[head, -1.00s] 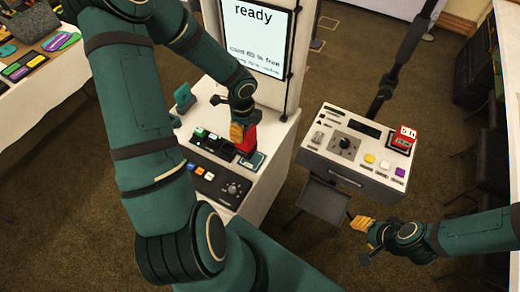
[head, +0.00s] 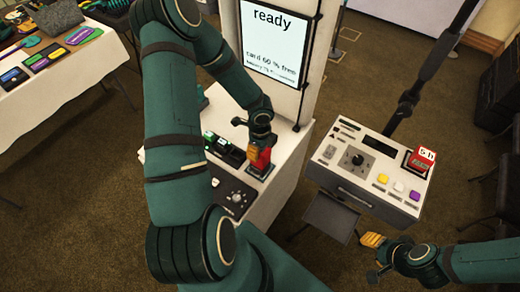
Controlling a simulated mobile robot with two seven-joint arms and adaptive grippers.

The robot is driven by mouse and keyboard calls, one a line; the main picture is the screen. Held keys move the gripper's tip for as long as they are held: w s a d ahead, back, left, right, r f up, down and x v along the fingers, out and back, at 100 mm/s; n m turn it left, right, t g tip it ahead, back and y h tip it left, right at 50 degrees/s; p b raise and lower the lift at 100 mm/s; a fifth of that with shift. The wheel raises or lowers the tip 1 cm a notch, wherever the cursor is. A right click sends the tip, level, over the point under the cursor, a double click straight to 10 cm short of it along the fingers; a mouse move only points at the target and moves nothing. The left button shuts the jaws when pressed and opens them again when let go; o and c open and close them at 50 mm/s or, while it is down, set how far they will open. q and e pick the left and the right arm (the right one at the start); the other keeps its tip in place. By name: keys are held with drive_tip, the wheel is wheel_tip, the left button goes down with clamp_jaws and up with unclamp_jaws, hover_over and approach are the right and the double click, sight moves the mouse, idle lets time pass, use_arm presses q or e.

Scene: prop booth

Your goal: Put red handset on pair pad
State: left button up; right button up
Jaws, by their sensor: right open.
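The red handset (head: 263,160) stands roughly upright at the right end of the white counter, on or just over a dark pad (head: 259,173) with a pale edge; I cannot tell whether they touch. My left gripper (head: 255,153) reaches down from above, its orange fingers against the handset's upper left side. Its far finger is hidden, so I cannot tell whether it grips. My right gripper (head: 370,240) is open and empty, low in front of the grey console.
A dark dock (head: 224,148) with green-marked units sits left of the handset, behind a black button panel (head: 232,193). The white screen post (head: 272,40) rises behind. The console (head: 368,165) at right carries a red block (head: 419,161). Carpet lies between counter and console.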

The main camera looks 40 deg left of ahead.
use_arm(q)
drive_tip(key=shift+f, duration=0.15)
drive_tip(key=shift+f, duration=0.15)
drive_tip(key=o, duration=1.4)
wheel_tip(320, 180, up, 12)
drive_tip(key=shift+r+p, duration=0.2)
drive_tip(key=shift+p, duration=1.05)
